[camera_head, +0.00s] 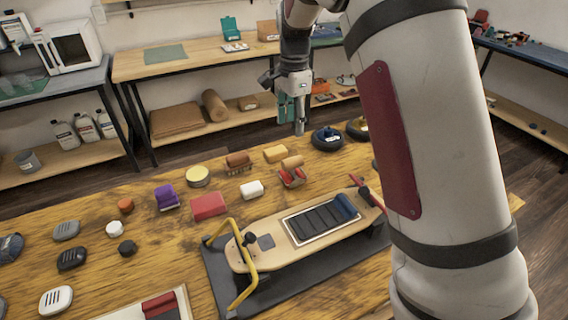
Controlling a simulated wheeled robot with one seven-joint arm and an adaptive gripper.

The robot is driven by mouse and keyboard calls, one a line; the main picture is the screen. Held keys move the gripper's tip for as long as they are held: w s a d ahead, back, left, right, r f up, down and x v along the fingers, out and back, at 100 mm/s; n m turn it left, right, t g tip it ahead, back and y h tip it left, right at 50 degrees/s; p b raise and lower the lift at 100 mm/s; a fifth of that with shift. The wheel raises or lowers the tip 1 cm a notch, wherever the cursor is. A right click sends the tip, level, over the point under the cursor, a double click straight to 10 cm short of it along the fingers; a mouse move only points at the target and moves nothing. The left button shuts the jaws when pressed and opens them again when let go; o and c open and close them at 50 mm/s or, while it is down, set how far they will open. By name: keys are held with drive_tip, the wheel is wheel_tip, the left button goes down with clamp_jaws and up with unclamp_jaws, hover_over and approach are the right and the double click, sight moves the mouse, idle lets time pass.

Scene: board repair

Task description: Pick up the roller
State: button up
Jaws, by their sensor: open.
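A small object with a tan cylinder on a red frame (292,175) looks like the roller. It rests on the wooden workbench, just behind the skateboard. My gripper (293,128) points down above the far side of the bench, behind the roller in the picture. It is open and appears empty, with clear space between it and the roller. The skateboard deck (270,258) lies on a dark mat, with a yellow clamp (243,285) at its left end. A black panel (318,222) with a blue piece at its right end lies on the deck.
A white block (252,189), red block (208,206), purple item (166,197), brush (238,161) and yellow tin (198,176) stand left of the roller. Black wheels or rolls (327,138) stand to its right. My arm hides the bench's right side.

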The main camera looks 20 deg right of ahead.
sight(292, 158)
wheel_tip(292, 158, down, 8)
drive_tip(key=shift+w+a+f+b, duration=0.1)
drive_tip(key=shift+w+f+b, duration=0.05)
drive_tip(key=shift+f+b, duration=0.15)
drive_tip(key=shift+d+f, duration=0.15)
drive_tip(key=shift+f, duration=1.3)
drive_tip(key=shift+d+f, duration=0.15)
drive_tip(key=shift+f, duration=1.25)
clamp_jaws()
